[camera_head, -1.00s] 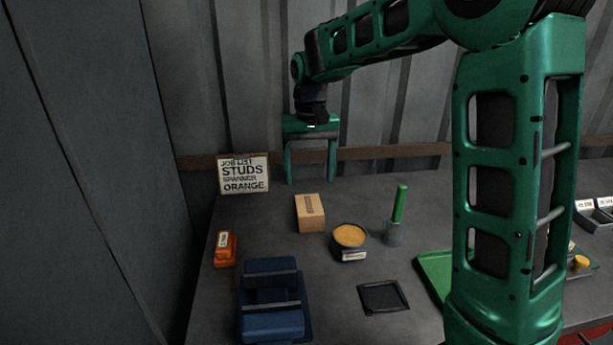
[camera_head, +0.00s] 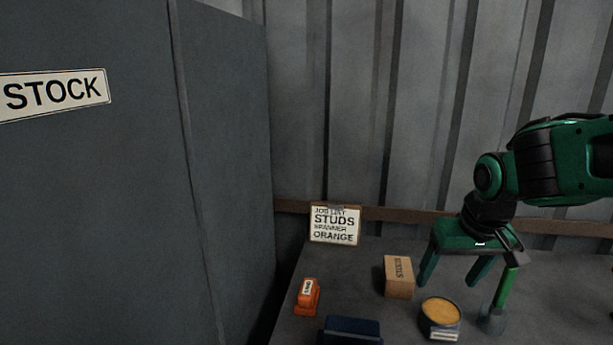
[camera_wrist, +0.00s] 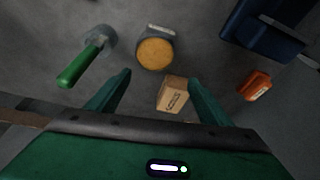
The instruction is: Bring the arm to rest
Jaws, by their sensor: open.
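My green gripper (camera_head: 457,270) hangs over the back of the bench in the head view, pointing down with its two fingers spread apart. It is open and nothing is between the fingers. In the wrist view my gripper (camera_wrist: 160,97) also shows wide open above the bench, with a cardboard box (camera_wrist: 173,94) in sight beyond and between its fingers. The box (camera_head: 399,277) stands upright on the bench to the left of the gripper in the head view. I cannot tell the exact height of the fingertips above the bench.
A tub of orange-yellow contents (camera_head: 440,313), a green-handled tool in a grey cup (camera_head: 492,318), an orange block (camera_head: 307,297) and a blue object (camera_head: 349,330) stand on the bench. A job list sign (camera_head: 335,224) stands at the back. A grey STOCK cabinet (camera_head: 100,200) fills the left.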

